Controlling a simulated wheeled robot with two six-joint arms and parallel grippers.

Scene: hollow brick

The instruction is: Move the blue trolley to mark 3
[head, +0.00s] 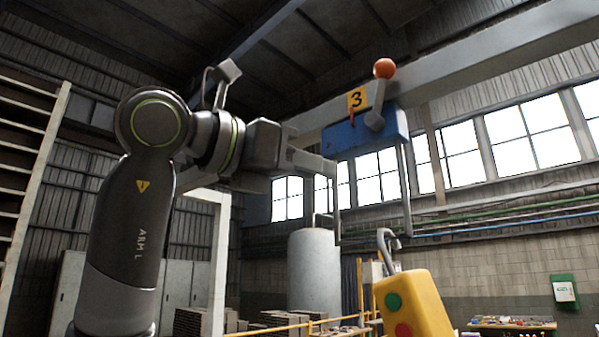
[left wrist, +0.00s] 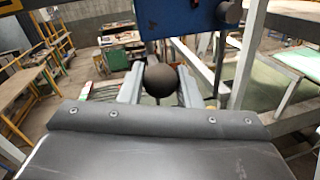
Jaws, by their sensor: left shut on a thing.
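The blue trolley (head: 345,137) hangs at the grey overhead beam. The yellow plate of mark 3 (head: 357,98) is directly above its left part. A small red pointer (head: 351,115) on the trolley sits under the plate's left side. A grey lever with an orange ball (head: 384,68) tilts up and right from the trolley's front. My left gripper (head: 325,166) is at the trolley's lower left end. In the left wrist view, its fingers are shut on a dark round knob (left wrist: 160,79), below the blue trolley (left wrist: 185,22). The knob is hidden in the head view. My right gripper is not in view.
A metal frame (head: 407,190) hangs under the trolley. A grey hook (head: 387,245) and a yellow box with green and red buttons (head: 412,305) are below it. The beam (head: 480,50) runs on to the upper right. A yellow rail (head: 285,328) stands lower down.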

